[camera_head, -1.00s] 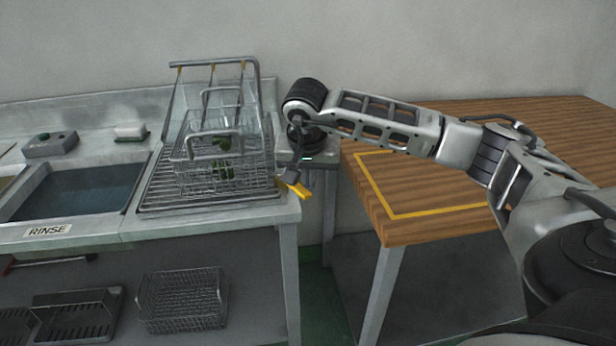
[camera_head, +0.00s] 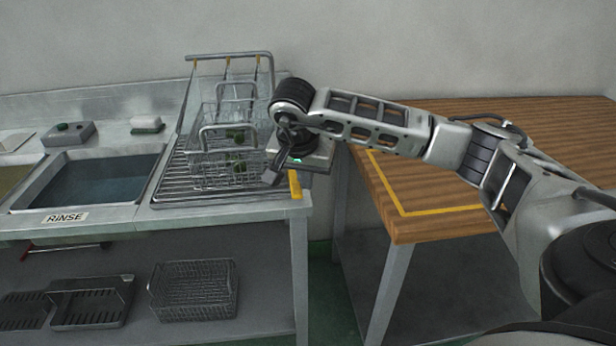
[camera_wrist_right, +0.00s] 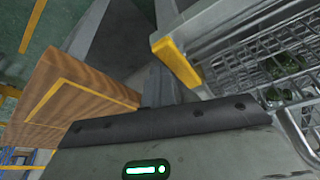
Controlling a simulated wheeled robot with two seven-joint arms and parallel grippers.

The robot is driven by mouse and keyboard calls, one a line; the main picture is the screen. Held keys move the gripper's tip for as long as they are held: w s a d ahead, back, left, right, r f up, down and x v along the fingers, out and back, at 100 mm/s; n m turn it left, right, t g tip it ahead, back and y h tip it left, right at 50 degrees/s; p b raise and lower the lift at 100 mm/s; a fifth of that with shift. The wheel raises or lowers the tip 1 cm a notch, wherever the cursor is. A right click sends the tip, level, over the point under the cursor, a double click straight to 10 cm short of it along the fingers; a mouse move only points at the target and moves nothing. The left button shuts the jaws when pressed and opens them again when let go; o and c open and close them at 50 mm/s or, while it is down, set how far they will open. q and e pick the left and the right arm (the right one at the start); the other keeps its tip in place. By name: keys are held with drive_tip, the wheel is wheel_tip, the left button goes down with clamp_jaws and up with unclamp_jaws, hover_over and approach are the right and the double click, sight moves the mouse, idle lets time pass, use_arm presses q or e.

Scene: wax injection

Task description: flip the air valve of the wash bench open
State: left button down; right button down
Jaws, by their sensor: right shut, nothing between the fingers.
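The yellow valve lever (camera_head: 295,185) is at the right end of the wash bench (camera_head: 255,211), lying nearly in line with the bench's side edge. It also shows in the right wrist view (camera_wrist_right: 178,62), just beyond my gripper's dark body. My right gripper (camera_head: 271,178) is shut and empty, pointing down over the bench's right end, just left of the lever. I cannot tell whether it touches the lever. The valve's body is hidden. My left gripper is not in view.
Wire baskets (camera_head: 209,170) with green pieces stand on the drain rack (camera_head: 166,190), close left of my right gripper. The rinse basin (camera_head: 95,186) lies further left. A wooden table (camera_head: 395,218) with a yellow outline stands right, across a gap. Another basket (camera_head: 193,290) sits below.

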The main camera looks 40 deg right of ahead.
drive_tip(key=shift+w+a, duration=0.1)
drive_tip(key=shift+a, duration=0.35)
drive_tip(key=s+d, duration=0.2)
drive_tip(key=d, duration=0.2)
wheel_tip(320, 180, up, 10)
drive_tip(key=w+a, duration=0.1)
drive_tip(key=a, duration=0.1)
drive_tip(key=shift+w+a+f, duration=0.2)
drive_tip(key=shift+a+f, duration=0.05)
